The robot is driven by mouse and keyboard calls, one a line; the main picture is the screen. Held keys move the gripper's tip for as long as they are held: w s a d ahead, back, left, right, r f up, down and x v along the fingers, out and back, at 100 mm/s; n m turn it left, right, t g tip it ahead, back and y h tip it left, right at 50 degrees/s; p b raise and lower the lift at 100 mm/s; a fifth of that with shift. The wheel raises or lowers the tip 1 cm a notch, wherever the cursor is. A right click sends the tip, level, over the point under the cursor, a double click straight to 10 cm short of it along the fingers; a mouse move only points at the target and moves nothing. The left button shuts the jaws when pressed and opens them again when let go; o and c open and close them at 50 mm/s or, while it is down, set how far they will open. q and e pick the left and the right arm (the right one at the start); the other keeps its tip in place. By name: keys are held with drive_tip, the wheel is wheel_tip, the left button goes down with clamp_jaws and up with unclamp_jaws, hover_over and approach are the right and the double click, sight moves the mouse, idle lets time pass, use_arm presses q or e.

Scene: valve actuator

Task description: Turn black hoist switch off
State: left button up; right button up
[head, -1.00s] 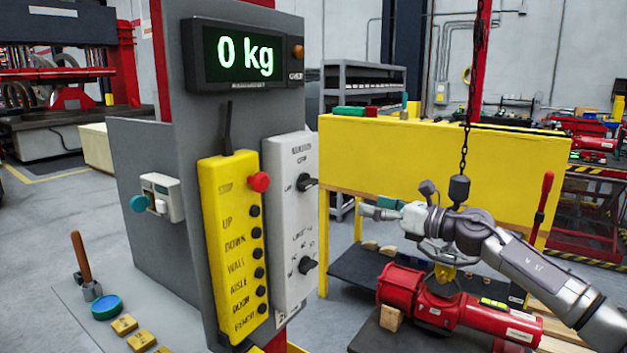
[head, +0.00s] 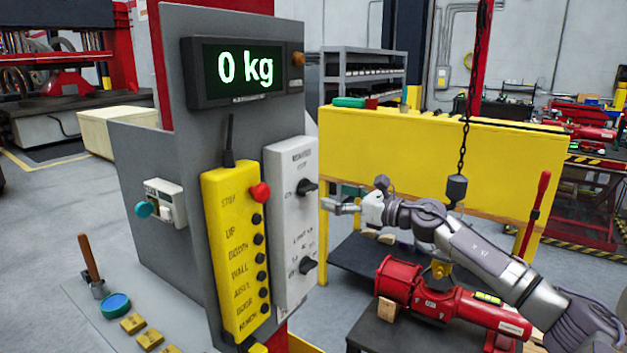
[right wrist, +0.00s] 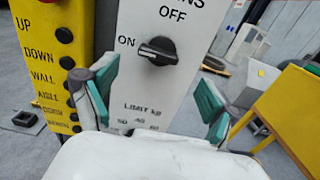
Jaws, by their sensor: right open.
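The black hoist switch (head: 307,187) is the upper rotary knob on the white control panel (head: 290,232). In the right wrist view the switch (right wrist: 157,50) has its handle lying roughly sideways, towards the ON mark at its left; OFF is printed above it. My right gripper (head: 335,205) is open and empty, to the right of the panel in the head view. In the right wrist view its teal-padded fingers (right wrist: 157,88) are spread to the left and right below the switch, and nothing is between them. My left gripper is not in view.
A yellow pendant (head: 236,250) with a red stop button (head: 260,192) stands close on the left. A chain hook (head: 456,187) hangs over a red actuator (head: 450,305). The display (head: 245,70) reads 0 kg.

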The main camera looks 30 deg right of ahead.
sight(312, 190)
drive_tip(key=p+x, duration=0.1)
drive_tip(key=x, duration=0.2)
drive_tip(key=p+x, duration=0.1)
drive_tip(key=x, duration=0.1)
drive_tip(key=shift+w+a+r+p, duration=0.2)
drive_tip(key=shift+w+a+p, duration=0.05)
drive_tip(key=shift+w+p, duration=0.15)
drive_tip(key=shift+w+a+f, duration=0.15)
drive_tip(key=shift+w+a, duration=0.05)
drive_tip(key=shift+w, duration=0.2)
drive_tip(key=c, duration=1.2)
drive_tip(key=shift+o, duration=0.3)
